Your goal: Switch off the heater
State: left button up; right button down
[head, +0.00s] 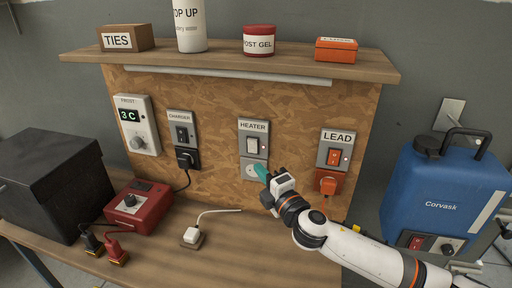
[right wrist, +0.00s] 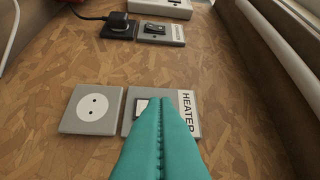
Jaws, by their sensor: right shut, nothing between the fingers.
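The heater switch plate (head: 252,146), labelled HEATER, is on the chipboard panel with a pale rocker in it. A tiny reddish spot shows at its right side. Below it is a grey socket (head: 250,162) with nothing plugged in. My right gripper (head: 261,172) has teal fingers, shut and empty, in front of the socket in the head view. In the right wrist view the fingers (right wrist: 161,135) overlap the heater plate (right wrist: 130,122) and hide part of its rocker. The empty socket (right wrist: 92,108) is beside them. I cannot tell whether they touch. My left gripper is out of view.
The charger switch (head: 182,134) is left of the heater plate, and the lead switch (head: 334,157) with an orange plug (head: 328,183) is right. A white plug (head: 193,237) lies on the bench. A red box (head: 138,205) and a blue machine (head: 440,195) stand at the sides. A shelf (head: 215,60) overhangs.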

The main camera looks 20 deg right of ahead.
aim_at(251, 142)
jog(key=w, duration=0.2)
jog(key=w+p, duration=0.1)
jog(key=w, duration=0.2)
jog(key=w+d+r+p, duration=0.1)
jog(key=w, duration=0.2)
jog(key=shift+w+d, duration=0.1)
jog(key=shift+w, duration=0.05)
jog(key=shift+w+d+r, duration=0.1)
jog(key=shift+w+d, duration=0.1)
jog(key=shift+w, duration=0.05)
